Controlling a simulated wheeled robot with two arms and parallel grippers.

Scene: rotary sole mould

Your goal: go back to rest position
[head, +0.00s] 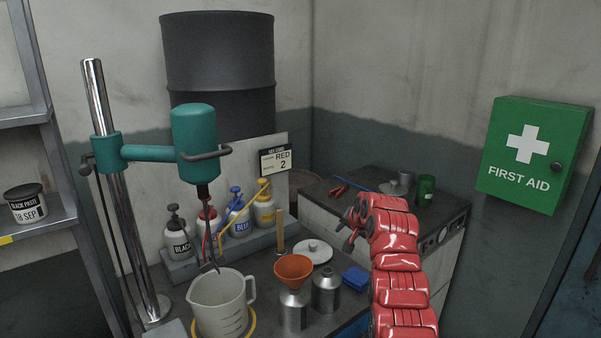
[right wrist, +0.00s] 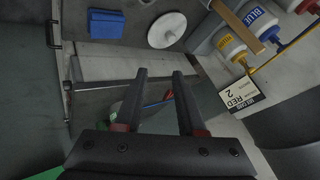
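My right arm, red and segmented, reaches up from the bottom right of the head view. Its gripper (head: 352,228) is in front of the grey cabinet (head: 445,262), seen small and partly edge-on. In the right wrist view the two dark fingers of the right gripper (right wrist: 160,80) stand apart with nothing held between them. Behind the gap, red-handled pliers (right wrist: 168,95) and a blue rod (right wrist: 155,104) lie on the cabinet top, apart from the fingers. My left gripper is in neither view.
A mixer stand (head: 195,140) hangs over a beaker (head: 220,308) at left. An orange funnel (head: 294,268), a metal bottle (head: 326,290), a white lid (head: 314,251) and pump bottles (head: 264,210) crowd the bench. A first aid box (head: 535,155) hangs at right.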

